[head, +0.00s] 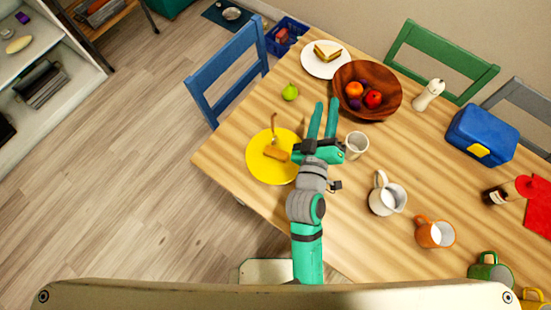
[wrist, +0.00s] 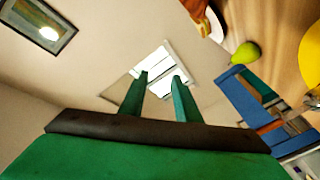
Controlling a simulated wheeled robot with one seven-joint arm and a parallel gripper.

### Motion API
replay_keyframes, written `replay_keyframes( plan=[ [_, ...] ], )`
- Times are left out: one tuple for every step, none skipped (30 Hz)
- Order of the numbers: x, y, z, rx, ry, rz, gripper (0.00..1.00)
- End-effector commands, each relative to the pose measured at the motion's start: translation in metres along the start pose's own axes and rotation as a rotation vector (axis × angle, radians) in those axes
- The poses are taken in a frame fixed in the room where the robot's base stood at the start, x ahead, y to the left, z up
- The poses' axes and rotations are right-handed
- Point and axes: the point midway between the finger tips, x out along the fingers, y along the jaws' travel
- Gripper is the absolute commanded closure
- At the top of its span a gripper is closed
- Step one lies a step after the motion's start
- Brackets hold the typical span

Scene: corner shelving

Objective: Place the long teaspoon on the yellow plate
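The yellow plate (head: 258,170) lies near the left end of the wooden table; part of it shows at the right edge of the wrist view (wrist: 312,62). A light-brown block-like item (head: 276,153) lies on it. A thin, brownish, spoon-like item (head: 272,126) shows at the plate's far rim; I cannot tell whether it is the long teaspoon or how it rests. My gripper (head: 323,108) is to the right of the plate, its fingers pointing away from my body. In the wrist view its fingers (wrist: 160,84) are spread with nothing between them.
A white cup (head: 356,144) stands close to the right of my gripper. A wooden fruit bowl (head: 345,75), a green pear (head: 290,92) and a white sandwich plate (head: 312,69) are beyond it. A jug (head: 381,200) and mugs stand right. A blue chair (head: 228,75) is at the left edge.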

Motion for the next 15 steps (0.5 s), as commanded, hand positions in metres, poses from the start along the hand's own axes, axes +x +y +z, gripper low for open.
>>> replay_keyframes(
  plan=[
    [-0.017,-0.014,0.011,0.014,0.0,-0.044,0.7],
    [-0.027,-0.021,0.014,0.028,0.004,-0.066,0.7],
    [-0.04,-0.031,0.018,0.05,0.009,-0.096,0.7],
    [-0.05,-0.037,0.021,0.067,0.011,-0.118,0.7],
    [-0.06,-0.044,0.025,0.086,0.012,-0.139,0.7],
    [-0.074,-0.053,0.028,0.114,0.012,-0.167,0.7],
    [-0.085,-0.059,0.031,0.135,0.01,-0.186,0.7],
    [-0.097,-0.065,0.033,0.16,0.009,-0.205,0.7],
    [-0.112,-0.072,0.036,0.191,0.005,-0.229,0.7],
    [-0.123,-0.077,0.038,0.217,0.001,-0.246,0.7],
    [-0.135,-0.082,0.039,0.244,-0.004,-0.26,0.7],
    [-0.15,-0.087,0.041,0.283,-0.011,-0.279,0.7],
    [-0.162,-0.091,0.042,0.313,-0.018,-0.292,0.7],
    [-0.174,-0.095,0.042,0.343,-0.025,-0.303,0.7],
    [-0.189,-0.099,0.042,0.386,-0.035,-0.316,0.7]
  ],
)
